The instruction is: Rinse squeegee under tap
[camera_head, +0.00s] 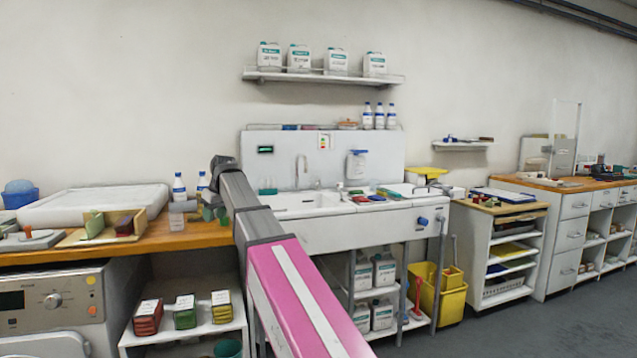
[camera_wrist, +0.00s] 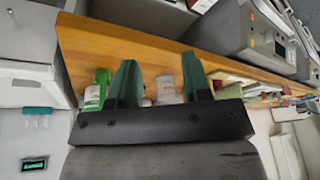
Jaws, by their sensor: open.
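The chrome tap (camera_head: 302,168) stands at the back of the white sink (camera_head: 322,212), in the middle of the head view; I cannot see water running. My gripper (camera_head: 212,214) hangs over the left wooden worktop, left of the sink. In the wrist view my gripper (camera_wrist: 158,62) has its two green fingers apart with nothing held between them. A pale container (camera_wrist: 165,90) shows in the gap, and a green-topped bottle (camera_wrist: 101,90) lies beyond the left finger. I cannot make out a squeegee for certain in either view.
White bottles (camera_head: 179,188) and a clear container (camera_head: 178,214) stand close to my gripper. A wooden tray (camera_head: 110,228) with coloured blocks is further left. A wall shelf (camera_head: 330,77) holds several jugs. A yellow bucket (camera_head: 449,304) stands on the floor right of the sink.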

